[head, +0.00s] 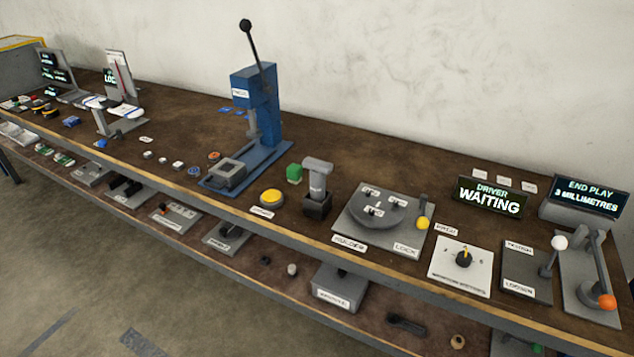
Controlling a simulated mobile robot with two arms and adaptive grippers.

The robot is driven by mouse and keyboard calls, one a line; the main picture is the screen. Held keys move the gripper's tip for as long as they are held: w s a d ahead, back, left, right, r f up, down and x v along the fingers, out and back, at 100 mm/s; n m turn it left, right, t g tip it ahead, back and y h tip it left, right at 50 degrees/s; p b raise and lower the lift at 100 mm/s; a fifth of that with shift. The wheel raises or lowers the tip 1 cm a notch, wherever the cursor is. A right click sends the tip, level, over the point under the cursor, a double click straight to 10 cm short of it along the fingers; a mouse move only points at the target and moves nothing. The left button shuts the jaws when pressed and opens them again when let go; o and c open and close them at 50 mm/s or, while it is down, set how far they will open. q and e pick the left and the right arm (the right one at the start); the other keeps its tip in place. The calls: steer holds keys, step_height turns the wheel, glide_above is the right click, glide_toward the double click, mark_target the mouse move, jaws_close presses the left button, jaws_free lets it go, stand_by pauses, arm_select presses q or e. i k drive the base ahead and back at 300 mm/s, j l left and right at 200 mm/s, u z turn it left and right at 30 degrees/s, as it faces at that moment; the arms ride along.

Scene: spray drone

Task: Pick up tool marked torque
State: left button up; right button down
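No label that I can read says torque. A grey T-shaped tool (318,178) stands upright in a dark block (317,207) near the middle of the bench, but I can make out no marking on it. On the lower shelf, a dark tool (407,325) lies flat; its marking cannot be read. A display (491,196) at the right reads "DRIVER WAITING". Neither of my grippers is in this view.
The bench (370,150) runs along a wall. A blue lever press (253,110) rises left of the T-shaped tool. A yellow button (271,197) and green block (294,173) stand beside it. A round holder plate (378,241) and lever panels (526,272) fill the right.

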mark_target(318, 169)
steer(key=i+l, duration=0.35)
steer(key=i+l+u, duration=0.1)
steer(key=i+l, duration=0.25)
steer(key=l, duration=0.15)
